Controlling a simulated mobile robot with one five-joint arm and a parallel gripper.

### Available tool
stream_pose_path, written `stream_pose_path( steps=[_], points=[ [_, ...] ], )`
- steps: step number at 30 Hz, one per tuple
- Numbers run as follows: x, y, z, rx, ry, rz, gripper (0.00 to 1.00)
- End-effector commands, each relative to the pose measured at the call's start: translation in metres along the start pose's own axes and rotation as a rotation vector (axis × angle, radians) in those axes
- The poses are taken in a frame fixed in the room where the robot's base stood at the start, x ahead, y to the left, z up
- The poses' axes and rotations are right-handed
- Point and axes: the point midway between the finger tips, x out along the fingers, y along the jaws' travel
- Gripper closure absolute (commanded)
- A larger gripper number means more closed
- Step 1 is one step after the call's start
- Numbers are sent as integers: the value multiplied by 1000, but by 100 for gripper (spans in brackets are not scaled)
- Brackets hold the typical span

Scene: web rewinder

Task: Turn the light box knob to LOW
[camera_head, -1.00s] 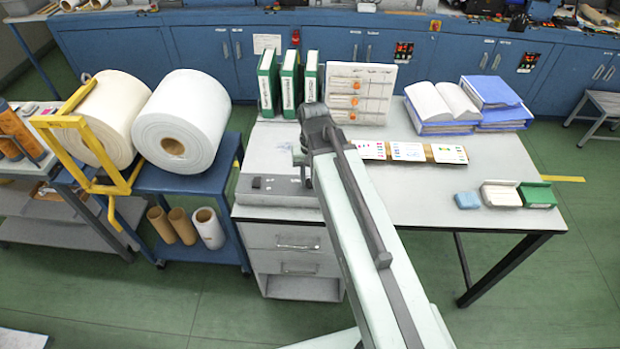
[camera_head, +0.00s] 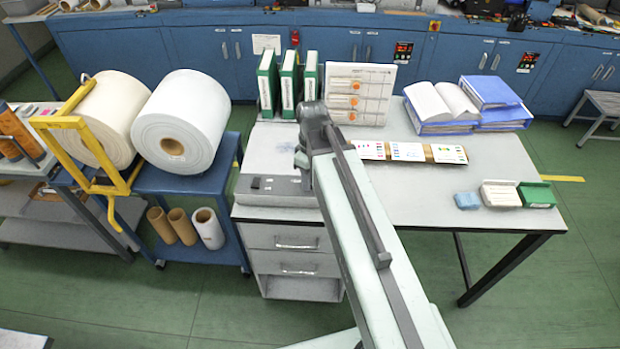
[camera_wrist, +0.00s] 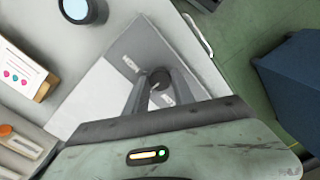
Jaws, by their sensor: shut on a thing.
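The light box (camera_head: 280,197) is a flat grey box on the left end of the desk, partly behind my arm. In the wrist view its pale panel (camera_wrist: 92,100) and grey control strip show, with small labels (camera_wrist: 130,64) too small to read. The round dark knob (camera_wrist: 160,77) stands on the strip. My gripper (camera_wrist: 156,80) is shut on the knob, with one finger on each side. A light pointer line seems to show on the knob, but which label it faces I cannot tell. My arm hides the knob in the head view.
On the desk stand green binders (camera_head: 290,85), a board with orange knobs (camera_head: 358,92), colour cards (camera_head: 405,152) and blue folders (camera_head: 488,92). A round black-rimmed thing (camera_wrist: 76,10) lies near the light box. Large white rolls (camera_head: 180,125) stand left of the desk.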

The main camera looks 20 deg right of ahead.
Motion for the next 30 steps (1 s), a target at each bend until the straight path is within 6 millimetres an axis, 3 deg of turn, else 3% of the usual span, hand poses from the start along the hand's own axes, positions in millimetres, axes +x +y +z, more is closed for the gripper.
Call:
stream_pose_path(
  steps=[30],
  points=[
    [0, 0, -1, -911, -27, 0, 100]
  ],
)
